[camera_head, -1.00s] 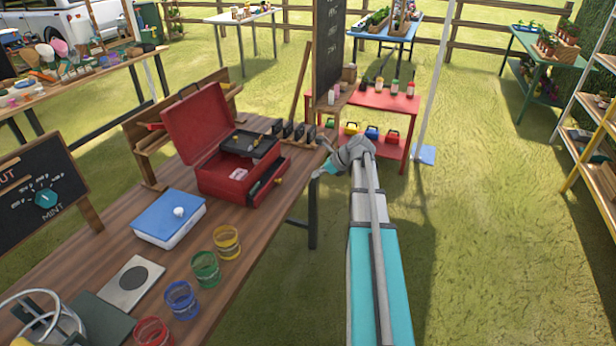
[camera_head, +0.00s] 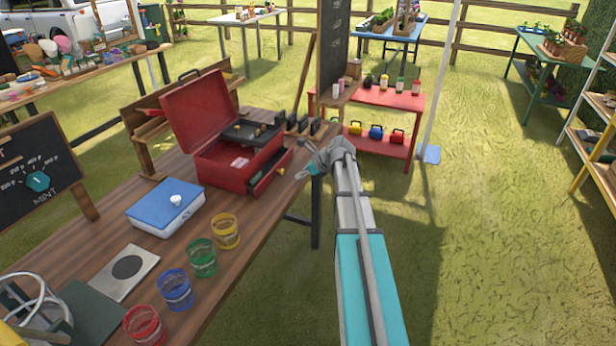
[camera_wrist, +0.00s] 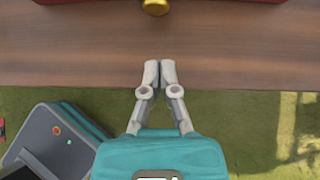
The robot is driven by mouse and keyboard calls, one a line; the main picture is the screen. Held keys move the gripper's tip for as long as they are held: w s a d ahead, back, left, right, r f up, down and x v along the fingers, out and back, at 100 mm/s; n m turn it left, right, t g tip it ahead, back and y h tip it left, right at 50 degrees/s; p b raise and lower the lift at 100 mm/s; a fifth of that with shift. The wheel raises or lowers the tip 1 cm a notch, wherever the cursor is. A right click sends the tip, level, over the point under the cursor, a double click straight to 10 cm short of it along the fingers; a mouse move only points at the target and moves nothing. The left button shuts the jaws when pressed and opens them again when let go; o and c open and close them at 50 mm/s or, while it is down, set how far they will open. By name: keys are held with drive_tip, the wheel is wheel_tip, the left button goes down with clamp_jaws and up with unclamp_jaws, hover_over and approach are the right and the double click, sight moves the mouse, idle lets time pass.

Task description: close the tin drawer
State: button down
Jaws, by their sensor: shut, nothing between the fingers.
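The red tin (camera_head: 215,165) stands on the wooden table with its lid raised. Its drawer (camera_head: 268,175) is pulled out from the right-hand side and has a small gold knob (camera_head: 281,171). My gripper (camera_head: 301,175) is just right of the knob, apart from it, near the table edge. In the wrist view, the gold knob (camera_wrist: 155,6) and a strip of the red drawer front (camera_wrist: 90,1) show at the top edge. My gripper's fingers (camera_wrist: 160,66) are together and empty, pointing toward the knob with bare wood between.
The wooden table (camera_head: 100,255) also holds a blue-lidded box (camera_head: 165,205), several coloured jars (camera_head: 203,257) and a row of dark blocks (camera_head: 303,124) behind the tin. A red shelf table (camera_head: 395,98) stands beyond. Grass to the right is open.

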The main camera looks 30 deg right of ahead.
drive_tip(key=shift+w+a+r, duration=0.2)
drive_tip(key=shift+w+a, duration=1.05)
drive_tip(key=shift+w, duration=0.2)
drive_tip(key=shift+w, duration=0.1)
